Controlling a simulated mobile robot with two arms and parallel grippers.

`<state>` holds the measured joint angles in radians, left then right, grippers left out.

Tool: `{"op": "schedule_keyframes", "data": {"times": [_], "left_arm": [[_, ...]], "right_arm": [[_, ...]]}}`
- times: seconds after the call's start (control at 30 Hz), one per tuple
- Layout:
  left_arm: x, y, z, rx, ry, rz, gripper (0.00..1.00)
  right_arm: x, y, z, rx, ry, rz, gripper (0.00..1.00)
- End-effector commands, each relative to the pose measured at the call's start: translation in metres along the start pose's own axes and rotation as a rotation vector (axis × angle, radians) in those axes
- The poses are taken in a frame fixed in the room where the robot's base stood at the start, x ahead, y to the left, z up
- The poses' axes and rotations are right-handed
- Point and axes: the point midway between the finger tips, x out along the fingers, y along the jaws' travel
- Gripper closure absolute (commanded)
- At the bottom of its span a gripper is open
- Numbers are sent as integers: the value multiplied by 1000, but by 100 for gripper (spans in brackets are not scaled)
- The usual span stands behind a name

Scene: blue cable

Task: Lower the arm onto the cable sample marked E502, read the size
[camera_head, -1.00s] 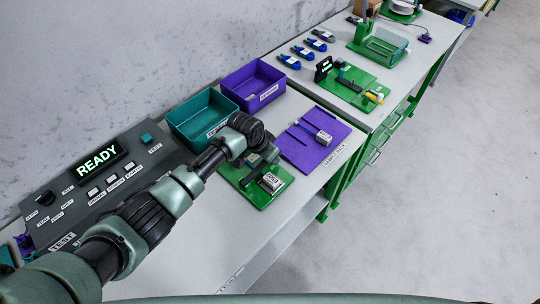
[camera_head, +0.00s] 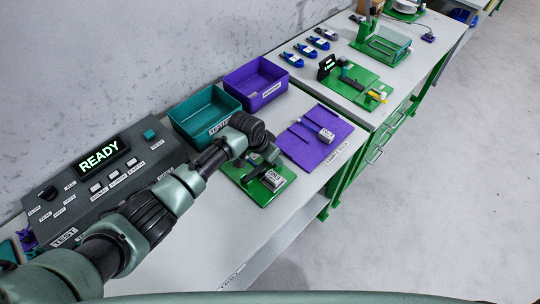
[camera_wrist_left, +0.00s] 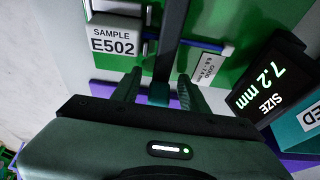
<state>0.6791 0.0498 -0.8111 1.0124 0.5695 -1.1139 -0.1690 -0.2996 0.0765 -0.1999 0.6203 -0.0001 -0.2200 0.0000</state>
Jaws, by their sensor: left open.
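The grey block marked SAMPLE E502 (camera_wrist_left: 114,38) stands on a green board (camera_wrist_left: 225,15) in the left wrist view. A blue cable (camera_wrist_left: 208,44) runs sideways beside it. A dark arm (camera_wrist_left: 172,42) crosses the cable; I cannot tell whether it presses on it. My left gripper (camera_wrist_left: 160,88) is open, its fingers on either side of the arm's teal end (camera_wrist_left: 159,94). A tilted black display (camera_wrist_left: 268,84) reads SIZE 7.2 mm. In the head view my left gripper (camera_head: 262,160) hangs over the near green board (camera_head: 262,196) and hides part of it. My right gripper is out of view.
A console (camera_head: 90,185) showing READY stands left. A teal bin (camera_head: 198,117) and purple bin (camera_head: 252,82) stand behind the board. A purple sample rack (camera_head: 312,150) is to its right.

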Motion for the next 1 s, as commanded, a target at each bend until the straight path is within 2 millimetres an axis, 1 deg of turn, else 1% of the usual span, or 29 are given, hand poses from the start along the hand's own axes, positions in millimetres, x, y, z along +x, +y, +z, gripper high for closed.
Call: {"op": "schedule_keyframes", "data": {"times": [0.17, 0.4, 0.6, 0.73, 1.0], "left_arm": [[-13, -1, -1, 0, 4, -1, 56], [-48, -1, 2, -1, 2, -1, 56], [-71, -1, 3, -2, 0, -1, 56], [-77, -1, 3, -2, -1, 0, 56], [-78, -1, 3, -2, -2, 0, 56]], "right_arm": [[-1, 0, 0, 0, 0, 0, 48], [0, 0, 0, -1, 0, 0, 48], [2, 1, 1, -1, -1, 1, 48], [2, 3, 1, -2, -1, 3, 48], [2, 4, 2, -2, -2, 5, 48]]}}
